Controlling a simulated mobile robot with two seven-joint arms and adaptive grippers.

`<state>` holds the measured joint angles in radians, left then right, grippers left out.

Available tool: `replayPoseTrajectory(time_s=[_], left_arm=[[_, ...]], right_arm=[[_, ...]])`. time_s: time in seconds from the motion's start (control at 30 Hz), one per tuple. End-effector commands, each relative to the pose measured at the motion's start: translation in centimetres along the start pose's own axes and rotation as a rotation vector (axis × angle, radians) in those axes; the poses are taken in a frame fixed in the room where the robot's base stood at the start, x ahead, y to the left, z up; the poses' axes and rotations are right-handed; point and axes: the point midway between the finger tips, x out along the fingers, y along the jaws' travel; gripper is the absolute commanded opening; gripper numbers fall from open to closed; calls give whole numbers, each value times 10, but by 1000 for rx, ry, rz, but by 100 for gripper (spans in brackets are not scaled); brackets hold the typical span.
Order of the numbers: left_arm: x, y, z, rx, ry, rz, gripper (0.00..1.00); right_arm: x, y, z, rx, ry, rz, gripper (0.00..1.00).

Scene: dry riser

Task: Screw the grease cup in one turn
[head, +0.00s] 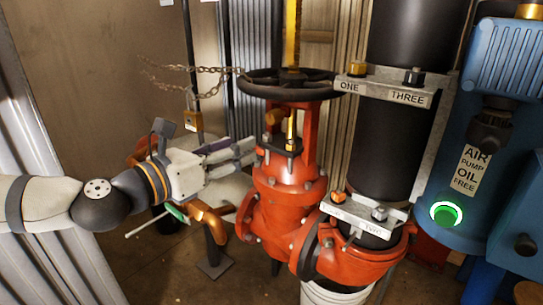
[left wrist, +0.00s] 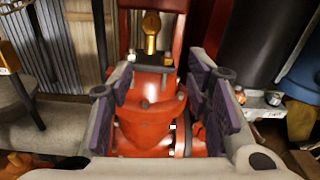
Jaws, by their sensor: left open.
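The red valve body (head: 288,185) stands upright in the middle of the head view, with a dark handwheel (head: 290,85) on top. A brass stem (head: 290,130) stands in the yoke opening. In the left wrist view a brass piece (left wrist: 151,32) shows above the red body (left wrist: 150,118); I cannot tell whether it is the cup or the stem. My left gripper (head: 246,151) is open and empty, left of the valve and below the fitting. My right gripper is not in view.
A chain (head: 190,69) and padlock (head: 194,121) hang left of the handwheel. A black pipe (head: 395,150) with labelled brackets and a blue air pump (head: 490,150) stand at right. An orange bent pipe (head: 212,222) stands below my left arm.

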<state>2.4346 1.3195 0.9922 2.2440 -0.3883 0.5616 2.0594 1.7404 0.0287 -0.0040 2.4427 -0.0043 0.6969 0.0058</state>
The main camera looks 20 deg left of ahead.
Motion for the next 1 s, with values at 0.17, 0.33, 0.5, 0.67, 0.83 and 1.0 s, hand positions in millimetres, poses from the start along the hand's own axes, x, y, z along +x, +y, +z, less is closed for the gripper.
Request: replayPoseTrajectory(time_s=[0.17, 0.33, 0.5, 0.67, 0.83, 1.0], left_arm=[[8, 13, 20, -52, -52, 22, 45], [50, 12, 22, -50, -50, 20, 45], [90, 13, 23, -50, -49, 20, 45], [112, 14, 24, -51, -49, 22, 45], [118, 14, 24, -52, -49, 21, 45], [117, 14, 24, -52, -48, 21, 40]], right_arm=[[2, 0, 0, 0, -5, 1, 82], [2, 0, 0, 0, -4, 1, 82], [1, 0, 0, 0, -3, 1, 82], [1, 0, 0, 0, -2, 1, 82], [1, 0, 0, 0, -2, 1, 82], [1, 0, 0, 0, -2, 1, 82]])
